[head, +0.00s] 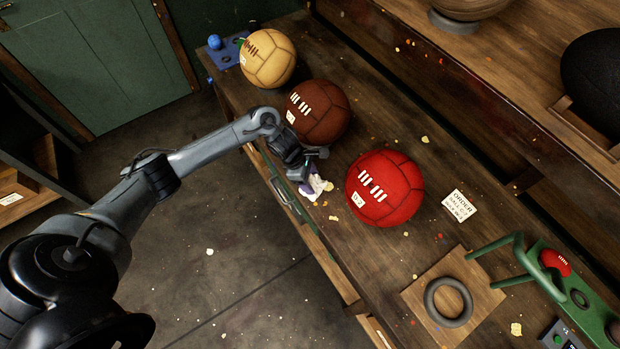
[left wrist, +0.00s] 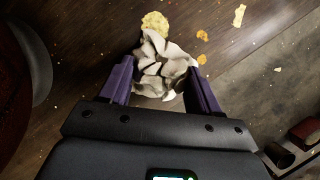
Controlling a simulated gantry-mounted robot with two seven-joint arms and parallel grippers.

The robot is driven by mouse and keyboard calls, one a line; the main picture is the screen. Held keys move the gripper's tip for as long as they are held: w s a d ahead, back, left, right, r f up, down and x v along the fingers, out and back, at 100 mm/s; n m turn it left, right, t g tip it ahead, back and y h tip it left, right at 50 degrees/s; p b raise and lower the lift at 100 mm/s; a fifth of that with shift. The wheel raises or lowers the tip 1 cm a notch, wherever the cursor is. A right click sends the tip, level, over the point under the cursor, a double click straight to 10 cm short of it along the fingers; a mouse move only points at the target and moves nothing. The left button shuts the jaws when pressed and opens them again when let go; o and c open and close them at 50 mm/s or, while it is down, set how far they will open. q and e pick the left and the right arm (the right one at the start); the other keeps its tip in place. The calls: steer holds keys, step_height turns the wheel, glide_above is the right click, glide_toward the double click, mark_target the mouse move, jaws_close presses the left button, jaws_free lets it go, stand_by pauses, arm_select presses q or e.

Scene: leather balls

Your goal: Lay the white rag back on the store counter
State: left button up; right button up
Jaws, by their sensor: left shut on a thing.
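The white rag (left wrist: 165,68) is crumpled between the two dark purple fingers of my left gripper (left wrist: 163,82) in the left wrist view. In the head view my left gripper (head: 308,177) is over the front edge of the wooden counter (head: 440,160), and the rag (head: 319,186) shows just past its fingers. The gripper is shut on the rag. Whether the rag touches the counter top I cannot tell. My right gripper is in neither view.
A brown ball (head: 322,118) stands close beside the left gripper. A red ball (head: 388,190) is to its right and a tan ball (head: 270,62) farther back. An order card (head: 459,205), a black ring (head: 448,302) and a green stand (head: 580,300) are at the right. Leather scraps lie scattered.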

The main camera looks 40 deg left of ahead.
arm_select(q)
steer(key=shift+f, duration=0.2)
steer(key=o, duration=1)
steer(key=shift+r, duration=0.1)
steer(key=shift+r, duration=0.15)
steer(key=v, duration=1.2)
steer(key=shift+b, duration=0.3)
